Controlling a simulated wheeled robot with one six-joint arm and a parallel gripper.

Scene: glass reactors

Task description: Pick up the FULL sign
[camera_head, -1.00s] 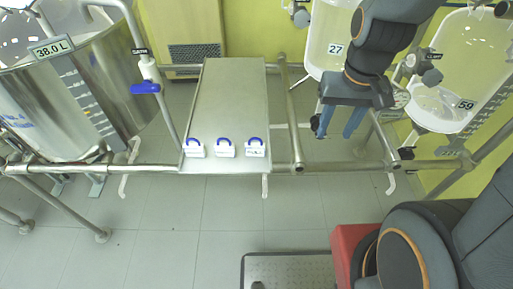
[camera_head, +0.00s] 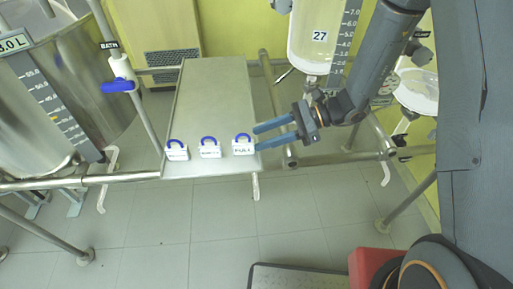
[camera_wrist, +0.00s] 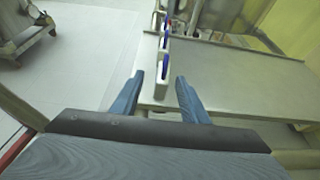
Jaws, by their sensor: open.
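The FULL sign (camera_head: 243,150) is a small white block with a blue arched handle. It stands at the front right corner of a metal shelf (camera_head: 215,95), rightmost in a row of three signs. My gripper (camera_head: 256,146) is open, its blue fingers reaching in from the right, close to the sign. In the head view I cannot tell whether they touch it. In the wrist view my gripper (camera_wrist: 158,82) shows both fingers apart, with the nearest sign (camera_wrist: 163,78) just beyond and between the tips, seen edge-on.
Two similar signs, a middle one (camera_head: 210,152) and a left one (camera_head: 176,152), stand to the left of it. A glass vessel marked 27 (camera_head: 318,45) hangs behind my arm. The back of the shelf is clear.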

